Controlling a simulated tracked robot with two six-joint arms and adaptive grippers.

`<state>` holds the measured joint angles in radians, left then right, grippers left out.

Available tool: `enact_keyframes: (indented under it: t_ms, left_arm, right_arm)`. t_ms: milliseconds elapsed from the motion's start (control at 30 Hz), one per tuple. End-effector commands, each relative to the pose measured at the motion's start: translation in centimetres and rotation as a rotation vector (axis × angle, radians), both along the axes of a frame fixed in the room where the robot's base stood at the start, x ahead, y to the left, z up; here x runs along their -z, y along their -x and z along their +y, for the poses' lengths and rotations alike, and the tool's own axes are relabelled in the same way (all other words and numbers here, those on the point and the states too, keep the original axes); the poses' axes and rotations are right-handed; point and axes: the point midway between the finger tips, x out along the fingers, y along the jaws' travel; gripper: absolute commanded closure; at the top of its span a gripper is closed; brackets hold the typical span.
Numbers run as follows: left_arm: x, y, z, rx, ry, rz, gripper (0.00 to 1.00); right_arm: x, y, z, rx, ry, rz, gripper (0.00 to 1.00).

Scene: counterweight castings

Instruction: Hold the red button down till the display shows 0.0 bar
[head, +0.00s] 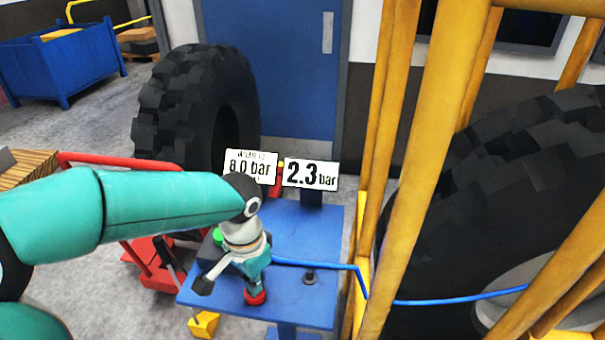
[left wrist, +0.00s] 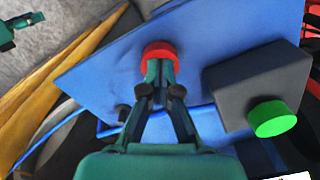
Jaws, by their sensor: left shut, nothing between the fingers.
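The red button (head: 255,298) is on the blue table, under my left gripper (head: 257,285). In the left wrist view the shut fingertips of the left gripper (left wrist: 158,68) are at the red button (left wrist: 160,52) and overlap its near part. They appear to touch it, but how far it is pressed I cannot tell. The display (head: 311,174) reads 2.3 bar. A sign (head: 250,167) beside it reads 8.0 bar, its upper line partly unreadable.
The blue table (head: 310,225) carries a grey box with a green button (left wrist: 272,118). A blue hose (head: 330,265) runs right to a big tire (head: 500,200) behind yellow cage bars (head: 425,150). Another tire (head: 185,105) stands behind. A blue crate (head: 70,62) is at the back left.

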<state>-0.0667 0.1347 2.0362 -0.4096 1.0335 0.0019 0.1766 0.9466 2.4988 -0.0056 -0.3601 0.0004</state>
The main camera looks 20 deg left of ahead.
Motion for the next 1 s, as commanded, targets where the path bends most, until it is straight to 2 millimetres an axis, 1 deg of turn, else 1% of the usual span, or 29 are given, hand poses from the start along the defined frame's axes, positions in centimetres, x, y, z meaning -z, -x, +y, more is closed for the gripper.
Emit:
enact_keyframes:
  t_ms: [567, 900, 1000]
  left_arm:
    - [-0.1, 0.0, 0.0, 0.0, -0.001, 0.002, 1.0]
    - [-2.6, 0.0, 0.0, 0.001, 0.0, 0.001, 1.0]
    - [-2.8, 0.0, 0.0, 0.0, 0.0, 0.001, 1.0]
  right_arm:
    - [-0.1, 0.0, 0.0, 0.0, 0.0, 0.0, 0.6]
    - [-2.2, 0.0, 0.0, 0.0, 0.0, 0.0, 0.6]
    - [-2.4, 0.0, 0.0, 0.0, 0.0, 0.0, 0.6]
